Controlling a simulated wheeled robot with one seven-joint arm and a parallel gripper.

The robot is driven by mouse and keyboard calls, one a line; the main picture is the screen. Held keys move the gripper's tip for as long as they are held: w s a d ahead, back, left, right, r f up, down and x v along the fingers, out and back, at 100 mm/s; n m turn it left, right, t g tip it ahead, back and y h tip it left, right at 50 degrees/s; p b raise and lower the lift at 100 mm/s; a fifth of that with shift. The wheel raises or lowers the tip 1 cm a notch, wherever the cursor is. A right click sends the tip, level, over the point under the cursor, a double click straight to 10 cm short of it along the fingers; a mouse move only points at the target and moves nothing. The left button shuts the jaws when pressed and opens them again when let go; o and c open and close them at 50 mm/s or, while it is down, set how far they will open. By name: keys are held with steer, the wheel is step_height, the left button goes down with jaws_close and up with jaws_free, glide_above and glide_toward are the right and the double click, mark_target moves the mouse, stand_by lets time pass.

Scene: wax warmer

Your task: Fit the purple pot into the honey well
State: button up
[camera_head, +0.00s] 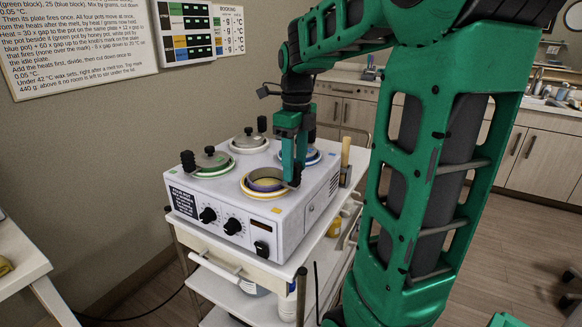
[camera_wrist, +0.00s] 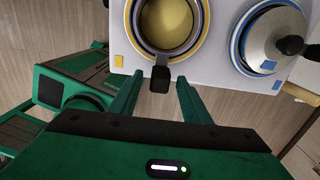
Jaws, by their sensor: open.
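The purple pot (camera_head: 265,183) has no lid and sits inside the yellow-ringed honey well (camera_head: 247,190) at the front right of the white warmer. In the wrist view the pot (camera_wrist: 168,22) holds yellowish wax and looks roughly centred in the yellow ring (camera_wrist: 204,42). Its black handle (camera_wrist: 160,78) points toward my gripper. My gripper (camera_wrist: 157,84) is open, with one finger on each side of the handle and a visible gap to both. In the head view my gripper (camera_head: 292,168) is at the pot's right side. The pot's underside is hidden.
The warmer (camera_head: 290,222) stands on a white cart. A green-ringed lidded pot (camera_head: 211,160) is at left and another lidded pot (camera_head: 249,138) behind. A blue-ringed lidded pot (camera_wrist: 268,40) is close at right. A wooden-handled tool (camera_head: 346,155) stands beside the warmer.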

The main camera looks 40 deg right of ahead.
steer(key=shift+r, duration=3.75)
steer(key=shift+r, duration=0.1)
step_height(320, 180, up, 10)
steer(key=shift+r, duration=0.25)
steer(key=s+a+f+n, duration=0.2)
steer(key=s+f+n, duration=0.8)
steer(key=f+n, duration=0.2)
steer(key=s+a+f+n, duration=0.3)
steer(key=s+f+n, duration=0.7)
steer(key=f+n, duration=0.3)
step_height(320, 180, down, 3)
steer(key=shift+r+n, duration=0.2)
steer(key=shift+n, duration=0.1)
steer(key=shift+a, duration=0.1)
